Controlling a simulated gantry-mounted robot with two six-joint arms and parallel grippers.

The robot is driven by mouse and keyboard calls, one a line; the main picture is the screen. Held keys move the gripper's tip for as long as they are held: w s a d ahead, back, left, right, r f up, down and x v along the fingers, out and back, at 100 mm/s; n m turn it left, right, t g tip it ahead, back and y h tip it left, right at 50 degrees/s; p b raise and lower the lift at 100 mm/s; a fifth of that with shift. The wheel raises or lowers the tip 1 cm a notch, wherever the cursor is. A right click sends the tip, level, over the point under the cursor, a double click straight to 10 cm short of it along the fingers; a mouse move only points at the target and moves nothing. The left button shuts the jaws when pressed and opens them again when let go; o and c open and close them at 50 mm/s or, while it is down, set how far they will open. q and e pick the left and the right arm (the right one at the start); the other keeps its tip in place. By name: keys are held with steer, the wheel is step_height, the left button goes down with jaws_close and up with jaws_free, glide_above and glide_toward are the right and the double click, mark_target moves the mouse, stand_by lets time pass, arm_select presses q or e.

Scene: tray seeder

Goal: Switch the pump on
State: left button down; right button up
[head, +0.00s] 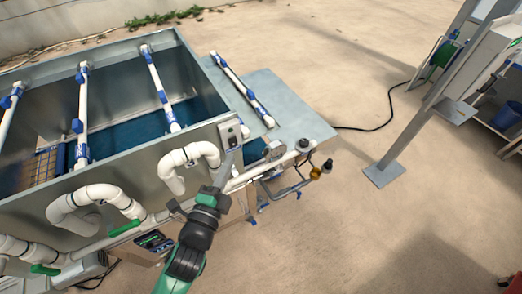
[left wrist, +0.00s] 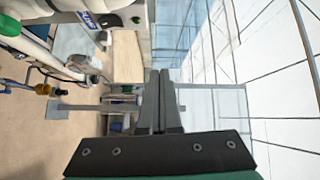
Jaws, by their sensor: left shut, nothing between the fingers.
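In the left wrist view the two fingers (left wrist: 160,75) lie together, shut and empty. The state of the switch is too small to read, and the pump itself is not clearly seen. My right gripper is in neither view.
The metal tank (head: 112,185) has white pipes with blue fittings across it. A white pipe with green valve handles (head: 125,227) runs along its front. A gauge (head: 273,150) stands right of the gripper. A metal post (head: 432,100) stands farther right; open floor lies between.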

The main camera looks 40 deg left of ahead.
arm_select(q)
step_height(320, 180, down, 9)
steer(key=s+g+b, duration=0.1)
steer(key=s+b, duration=0.1)
steer(key=s, duration=0.1)
glide_toward(237, 144)
steer(key=w+d, duration=0.2)
steer(key=w, duration=0.1)
steer(key=w+a, duration=0.1)
steer(key=a, duration=0.1)
steer(key=w+a, duration=0.1)
steer(key=a, duration=0.1)
steer(key=shift+w+f, duration=0.1)
steer(key=shift+w, duration=0.15)
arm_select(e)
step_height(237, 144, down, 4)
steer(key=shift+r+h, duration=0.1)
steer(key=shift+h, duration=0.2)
